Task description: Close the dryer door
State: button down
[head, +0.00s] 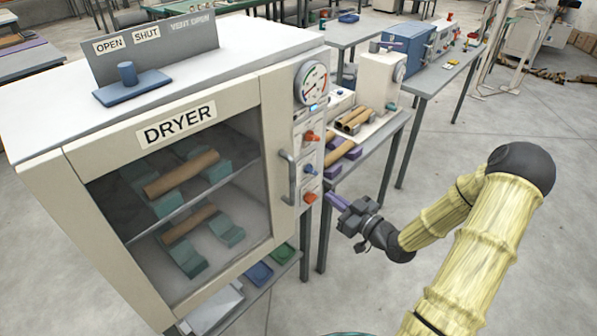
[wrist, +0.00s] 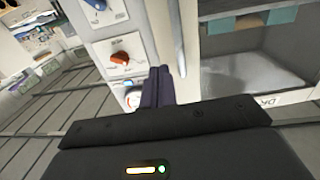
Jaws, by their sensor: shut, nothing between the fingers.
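The dryer (head: 40,190) is a cream cabinet at the left of the head view. Its framed glass door (head: 272,130) bears a DRYER sign and looks flush or nearly flush with the front; I cannot tell whether a small gap remains. The vertical grey door handle (head: 287,178) is on the door's right side and shows in the wrist view (wrist: 178,35). My gripper (head: 337,202) is shut and empty, to the right of the handle and close in front of the lower control knobs. Its purple fingers (wrist: 157,88) appear beside the handle in the wrist view, with no clear contact.
A gauge (head: 311,82) and several knobs (head: 310,198) line the panel right of the door. An OPEN/SHUT vent slider (head: 130,85) sits on top. Tubes rest on supports inside.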

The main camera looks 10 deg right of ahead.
jog(key=shift+w, duration=0.1)
jog(key=p+x, duration=0.6)
jog(key=x, duration=0.8)
